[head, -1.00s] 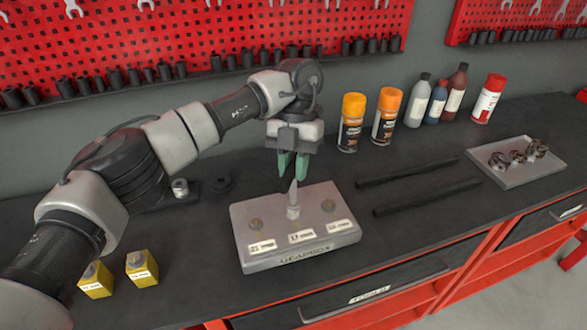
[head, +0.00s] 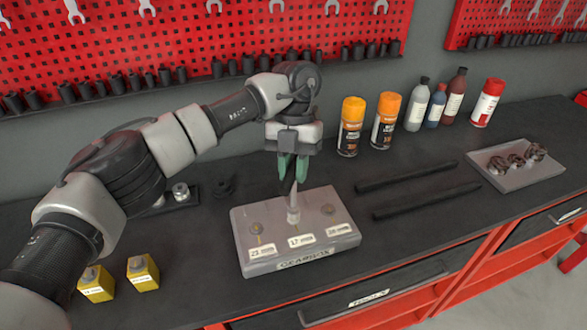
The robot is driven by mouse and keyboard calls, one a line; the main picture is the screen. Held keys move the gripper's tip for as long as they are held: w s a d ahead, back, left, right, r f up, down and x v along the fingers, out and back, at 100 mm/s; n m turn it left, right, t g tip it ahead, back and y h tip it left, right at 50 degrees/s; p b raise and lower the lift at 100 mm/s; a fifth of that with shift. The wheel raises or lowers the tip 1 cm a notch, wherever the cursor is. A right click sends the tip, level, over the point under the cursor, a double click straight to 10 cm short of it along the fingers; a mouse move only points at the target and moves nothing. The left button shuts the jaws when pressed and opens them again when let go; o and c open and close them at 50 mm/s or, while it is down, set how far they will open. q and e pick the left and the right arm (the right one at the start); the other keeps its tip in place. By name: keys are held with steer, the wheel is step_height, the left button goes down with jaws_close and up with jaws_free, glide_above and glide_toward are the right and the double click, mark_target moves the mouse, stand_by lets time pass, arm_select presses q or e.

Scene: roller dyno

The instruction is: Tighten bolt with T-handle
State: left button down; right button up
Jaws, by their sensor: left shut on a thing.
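A grey block (head: 263,268) with a lettered front sits on the dark bench, with three white number labels. A light metal T-handle (head: 293,212) stands upright at the block's middle position, behind the middle label. A bolt head (head: 256,228) shows at the left position and another (head: 328,209) at the right. My left gripper (head: 291,181), with green fingers, points down over the middle and is shut on the top of the T-handle. The fingers hide most of its crossbar. The bolt under the T-handle is hidden. My right gripper is out of view.
Two yellow blocks (head: 142,272) stand at the front left. Two black bars (head: 428,200) lie to the right of the block. A grey tray (head: 515,181) holds metal parts at the far right. Spray cans (head: 351,127) and bottles (head: 437,104) line the back.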

arm_select(q)
steer(key=shift+r+p, duration=0.35)
steer(key=shift+r, duration=0.3)
steer(key=shift+r+p, duration=1.35)
steer(key=shift+r, duration=0.8)
